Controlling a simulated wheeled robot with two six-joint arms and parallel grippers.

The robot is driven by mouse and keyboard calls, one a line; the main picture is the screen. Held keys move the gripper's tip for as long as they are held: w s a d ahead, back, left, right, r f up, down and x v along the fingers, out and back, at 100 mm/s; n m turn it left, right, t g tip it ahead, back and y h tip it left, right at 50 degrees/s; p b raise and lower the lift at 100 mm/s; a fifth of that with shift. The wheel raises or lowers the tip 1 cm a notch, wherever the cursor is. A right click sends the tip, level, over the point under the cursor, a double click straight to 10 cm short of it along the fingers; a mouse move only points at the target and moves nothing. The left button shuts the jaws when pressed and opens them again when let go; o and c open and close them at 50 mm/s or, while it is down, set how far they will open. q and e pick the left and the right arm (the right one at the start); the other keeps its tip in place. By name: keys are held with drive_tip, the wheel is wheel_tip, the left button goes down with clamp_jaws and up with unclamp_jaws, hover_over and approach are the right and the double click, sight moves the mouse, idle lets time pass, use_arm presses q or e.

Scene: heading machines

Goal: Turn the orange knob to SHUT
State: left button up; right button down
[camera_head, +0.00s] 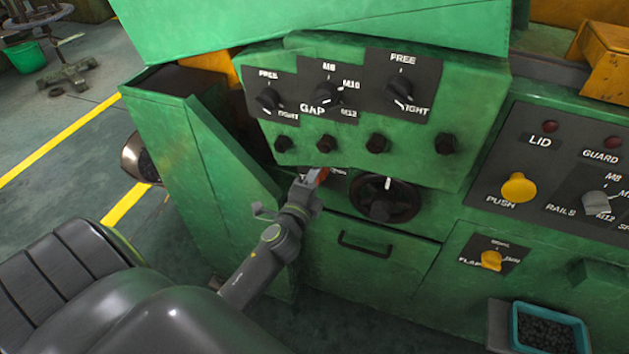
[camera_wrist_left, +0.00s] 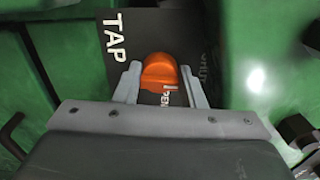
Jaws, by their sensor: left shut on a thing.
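The orange knob (camera_wrist_left: 160,72) sits on a dark plate (camera_wrist_left: 190,30) lettered TAP. In the left wrist view it stands between the two fingers of my left gripper (camera_wrist_left: 160,88), which is shut on it. Part of a word ending in "PEN" shows just below the knob, and another word at the plate's right is partly cut off. In the head view the left gripper (camera_head: 308,184) reaches the knob (camera_head: 318,176) under the green panel's lower edge, and the arm hides most of the plate. My right gripper is not in view.
A black handwheel (camera_head: 385,200) is right of my left gripper, with a drawer handle (camera_head: 364,244) below. Above hangs the green panel (camera_head: 440,100) with several black knobs. A yellow PUSH knob (camera_head: 518,188) and a blue bin (camera_head: 547,327) are further right.

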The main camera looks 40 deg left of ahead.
use_arm(q)
drive_tip(key=shift+n, duration=0.3)
drive_tip(key=o, duration=1)
drive_tip(key=b+v, duration=0.2)
drive_tip(key=v, duration=1.5)
drive_tip(key=shift+s+d, duration=0.1)
drive_tip(key=shift+s, duration=0.1)
